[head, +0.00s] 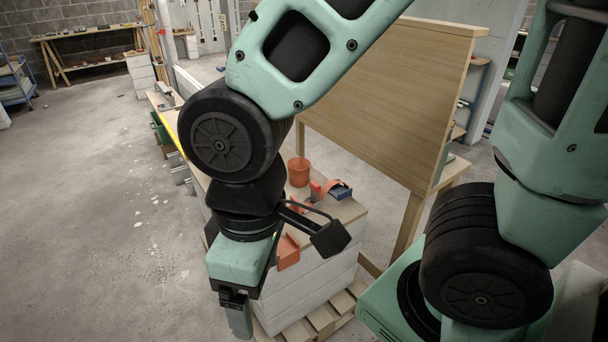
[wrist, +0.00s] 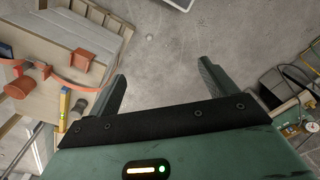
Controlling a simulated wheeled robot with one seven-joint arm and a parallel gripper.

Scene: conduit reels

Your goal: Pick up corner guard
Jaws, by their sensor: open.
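An orange angled piece, which looks like the corner guard (head: 288,251), sits at the near end of the bench in the head view. In the wrist view, the corner guard (wrist: 83,61) seems to be the orange block at the upper left, near the bench edge. My gripper (head: 238,318) hangs beyond the bench end, left of and in front of the guard, apart from it. In the wrist view my gripper (wrist: 162,85) has its fingers spread, with only bare floor showing between them. My arm hides part of the bench.
On the bench (head: 345,211) stand an orange bucket (head: 299,172) and a blue-black item (head: 341,191) beside orange pieces. A tall wooden panel (head: 390,100) rises behind. A pallet (head: 312,321) lies below. The floor (head: 110,220) to the left is open.

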